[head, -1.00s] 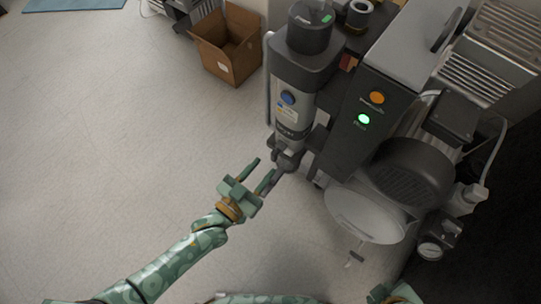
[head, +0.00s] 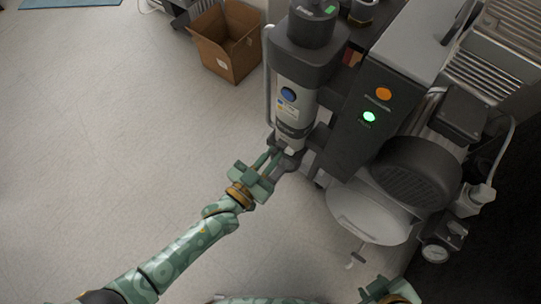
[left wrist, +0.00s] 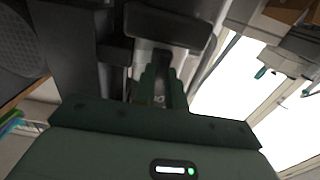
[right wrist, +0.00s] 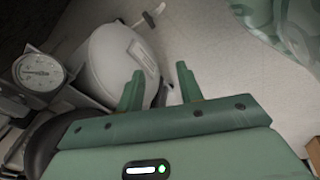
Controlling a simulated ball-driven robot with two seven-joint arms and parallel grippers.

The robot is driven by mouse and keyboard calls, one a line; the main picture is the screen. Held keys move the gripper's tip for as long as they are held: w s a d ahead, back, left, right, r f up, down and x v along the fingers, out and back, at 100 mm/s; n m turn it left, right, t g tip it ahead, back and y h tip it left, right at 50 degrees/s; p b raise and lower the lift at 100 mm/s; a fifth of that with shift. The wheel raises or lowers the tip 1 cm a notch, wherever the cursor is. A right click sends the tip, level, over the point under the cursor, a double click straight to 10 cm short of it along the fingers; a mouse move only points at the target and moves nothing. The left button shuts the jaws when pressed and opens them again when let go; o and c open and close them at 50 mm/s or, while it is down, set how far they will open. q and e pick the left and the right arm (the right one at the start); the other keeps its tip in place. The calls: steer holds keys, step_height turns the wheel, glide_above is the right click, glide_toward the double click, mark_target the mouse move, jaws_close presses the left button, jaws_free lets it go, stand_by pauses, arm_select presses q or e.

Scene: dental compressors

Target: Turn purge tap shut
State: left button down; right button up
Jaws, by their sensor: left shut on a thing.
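The grey filter column (head: 292,105) with a blue round mark stands upright on the compressor's left side. My left gripper (head: 275,158) is at its lower end, with both fingers pointing up into the fitting there. The fingers also show in the left wrist view (left wrist: 162,90), close together and shut on the purge tap, which is mostly hidden between them; its angle cannot be told. My right gripper (right wrist: 158,85) is open and empty in the right wrist view, near the pale tank (right wrist: 112,65). In the head view only part of the right arm shows, at the bottom edge.
The dark control box (head: 375,95) has an orange button and a lit green lamp. The pale tank (head: 368,215), with a small fitting hanging below, and a pressure gauge (head: 434,253) are at right. A cardboard box (head: 228,45) stands behind. The floor at left is clear.

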arm_select(q)
steer(key=shift+m, duration=0.3)
steer(key=m, duration=0.2)
steer(key=shift+m+p, duration=0.3)
steer(key=shift+s+d+m, duration=0.1)
steer(key=shift+m, duration=0.8)
steer(key=m, duration=0.4)
steer(key=m+b, duration=0.1)
steer(key=m, duration=0.3)
steer(key=f+m, duration=0.1)
steer(key=m, duration=0.4)
steer(key=shift+s+d+b, duration=0.1)
steer(key=shift+s+b, duration=0.05)
steer(key=shift+b, duration=0.2)
arm_select(e)
steer(key=shift+w+a+r+t+y, duration=0.15)
steer(key=shift+w+a+r, duration=0.05)
steer(key=shift+w+a, duration=0.2)
steer(key=shift+w+a+r+t+y, duration=0.15)
steer(key=shift+w+a, duration=0.1)
steer(key=shift+w, duration=0.15)
steer(key=shift+s, duration=0.1)
arm_select(q)
steer(key=c, duration=1.4)
jaws_free()
steer(key=shift+c, duration=0.2)
steer(key=shift+r, duration=0.15)
